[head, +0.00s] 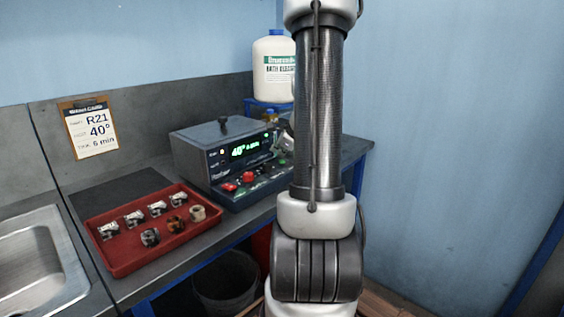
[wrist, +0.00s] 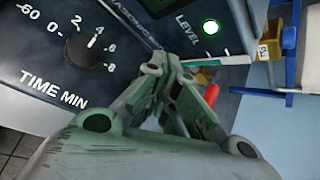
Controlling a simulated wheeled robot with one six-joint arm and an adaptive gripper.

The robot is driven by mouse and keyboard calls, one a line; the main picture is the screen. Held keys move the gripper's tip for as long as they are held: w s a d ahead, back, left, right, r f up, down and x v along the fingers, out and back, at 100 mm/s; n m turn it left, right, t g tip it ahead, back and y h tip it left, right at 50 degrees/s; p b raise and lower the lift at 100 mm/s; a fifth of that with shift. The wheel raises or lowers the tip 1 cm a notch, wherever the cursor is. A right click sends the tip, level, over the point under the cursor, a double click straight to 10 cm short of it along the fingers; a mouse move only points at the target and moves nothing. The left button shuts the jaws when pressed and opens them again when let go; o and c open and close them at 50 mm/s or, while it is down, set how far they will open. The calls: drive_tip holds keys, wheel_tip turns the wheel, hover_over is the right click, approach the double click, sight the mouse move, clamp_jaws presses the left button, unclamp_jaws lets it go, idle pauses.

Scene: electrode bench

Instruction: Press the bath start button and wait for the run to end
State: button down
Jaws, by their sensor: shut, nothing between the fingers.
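The bath unit (head: 205,150) is a grey box on the bench with a lit green display (head: 250,147) that reads 40° and smaller digits. Its sloped front panel bears red controls (head: 247,177), dark knobs and small green spots. In the wrist view the TIME MIN dial (wrist: 84,52) has its white mark towards the upper right, near 4. A lit green light (wrist: 211,27) is by the word LEVEL. My gripper (wrist: 170,68) is shut and empty, close over the panel right of the dial. A red part (wrist: 211,95) shows partly behind its fingers. I cannot make out the start button.
A red tray (head: 125,258) with several small metal parts is left of the unit, beside a sink (head: 38,262). A wall card (head: 92,128) reads R21, 40°. A white jug (head: 272,68) stands behind.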

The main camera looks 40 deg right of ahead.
drive_tip(key=shift+r, duration=2.5)
